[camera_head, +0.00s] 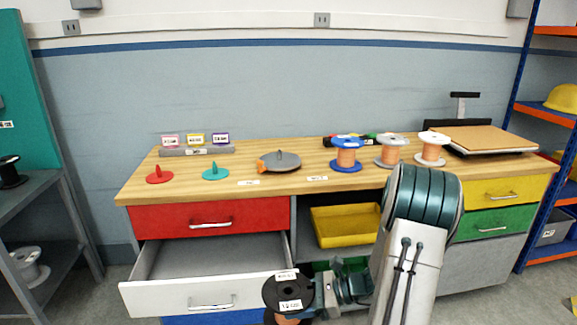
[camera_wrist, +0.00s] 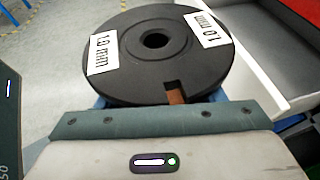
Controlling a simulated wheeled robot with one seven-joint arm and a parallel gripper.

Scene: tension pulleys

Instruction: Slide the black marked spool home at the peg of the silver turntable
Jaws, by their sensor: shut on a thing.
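The black marked spool (camera_head: 290,290) has white labels on its flange. Its top flange with a centre hole and a rim notch fills much of the wrist view (camera_wrist: 125,55), where the labels read 1.0 mm. My gripper (camera_head: 318,298) is shut on the spool below its top flange, and the fingers are mostly hidden. The spool is held in front of the open white drawer, low and apart from the table top. The silver turntable (camera_head: 284,162) stands on the table with a short dark peg at its centre and an orange part at its left. Its peg is bare.
On the wooden table (camera_head: 245,190) stand a red disc (camera_head: 160,178) and a teal disc (camera_head: 215,173) with pegs. Spools with blue (camera_head: 346,165), grey (camera_head: 391,162) and white (camera_head: 432,160) flanges stand right. The white drawer (camera_head: 205,295) is pulled out below; a yellow tray (camera_head: 345,226) sits under the top.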

